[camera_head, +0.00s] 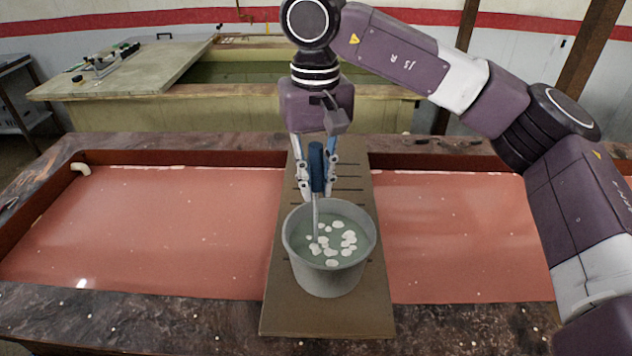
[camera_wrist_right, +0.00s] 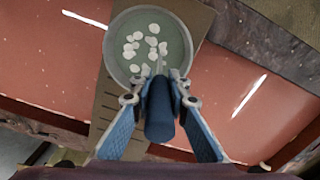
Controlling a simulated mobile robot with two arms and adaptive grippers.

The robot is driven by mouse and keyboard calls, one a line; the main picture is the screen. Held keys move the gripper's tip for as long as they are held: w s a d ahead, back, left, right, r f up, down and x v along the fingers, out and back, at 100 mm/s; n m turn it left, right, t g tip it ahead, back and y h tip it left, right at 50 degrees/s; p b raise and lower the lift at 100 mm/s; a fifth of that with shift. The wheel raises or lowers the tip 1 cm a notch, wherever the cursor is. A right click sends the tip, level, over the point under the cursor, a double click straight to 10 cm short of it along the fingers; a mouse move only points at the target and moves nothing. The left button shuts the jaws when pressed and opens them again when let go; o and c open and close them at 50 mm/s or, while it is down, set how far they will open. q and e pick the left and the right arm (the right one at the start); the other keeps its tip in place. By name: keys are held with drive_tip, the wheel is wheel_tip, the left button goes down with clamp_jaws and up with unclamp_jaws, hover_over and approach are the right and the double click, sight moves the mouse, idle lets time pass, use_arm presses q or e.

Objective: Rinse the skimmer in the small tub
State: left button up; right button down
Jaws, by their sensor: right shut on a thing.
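The small tub (camera_head: 330,277) is a round grey bucket on the brown board, holding greenish water with several white pieces in it. My right gripper (camera_head: 317,185) is above the tub's far rim, shut on the blue handle of the skimmer (camera_head: 316,168). The skimmer's thin shaft points down into the tub, and its head is hidden in or under the water and white pieces. In the right wrist view, the blue handle (camera_wrist_right: 160,110) sits between the fingers, with the tub (camera_wrist_right: 112,72) beyond. My left gripper is not in view.
The brown board (camera_head: 285,310) bridges a long basin of reddish liquid (camera_head: 160,230), with dark stone edges (camera_head: 130,320) around it. A greenish tank (camera_head: 240,115) with a wooden lid (camera_head: 130,70) stands behind. The board in front of the tub is clear.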

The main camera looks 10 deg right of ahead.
sight(316, 150)
drive_tip(key=shift+r+p, duration=2.25)
drive_tip(key=shift+r, duration=1.25)
drive_tip(key=shift+f, duration=0.1)
drive_tip(key=shift+s+a+f+b, duration=0.1)
drive_tip(key=shift+s+a+b, duration=0.05)
drive_tip(key=shift+s+b, duration=0.2)
drive_tip(key=s+a+b, duration=0.2)
drive_tip(key=s+a, duration=0.1)
drive_tip(key=s, duration=0.9)
drive_tip(key=s+a+b, duration=0.3)
drive_tip(key=s+a, duration=0.1)
drive_tip(key=s, duration=0.9)
drive_tip(key=shift+s+a, duration=0.15)
drive_tip(key=shift+s, duration=0.1)
